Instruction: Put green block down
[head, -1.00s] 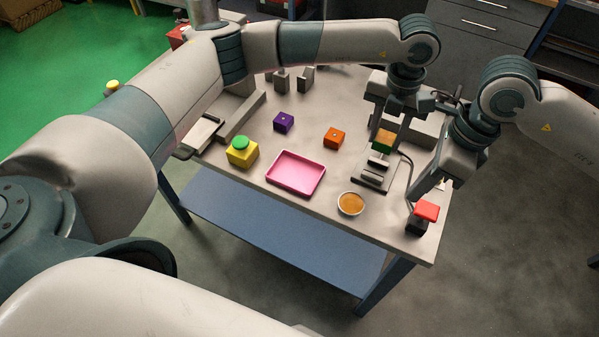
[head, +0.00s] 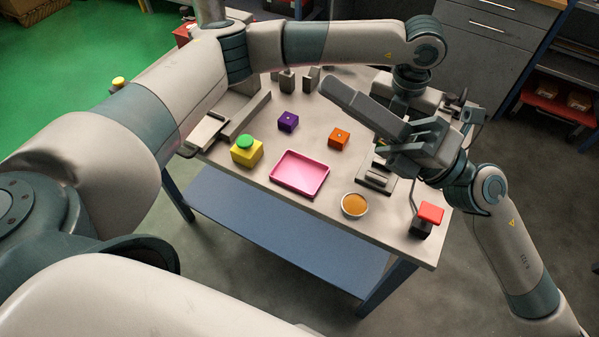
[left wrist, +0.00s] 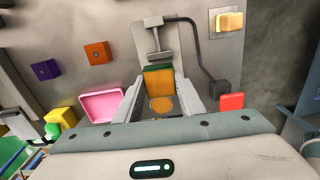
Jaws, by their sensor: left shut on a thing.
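The green block (left wrist: 158,68) sits between the fingers of my left gripper (left wrist: 160,84) in the left wrist view; its near face looks orange. The left gripper is shut on it, above the grey stand with an upright post (left wrist: 157,42). I cannot tell whether the block touches the stand (head: 376,181).
A pink tray (head: 300,174), a bowl with orange contents (head: 354,205), an orange block (head: 339,138), a purple block (head: 288,121) and a yellow box with a green top (head: 246,154) are on the table.

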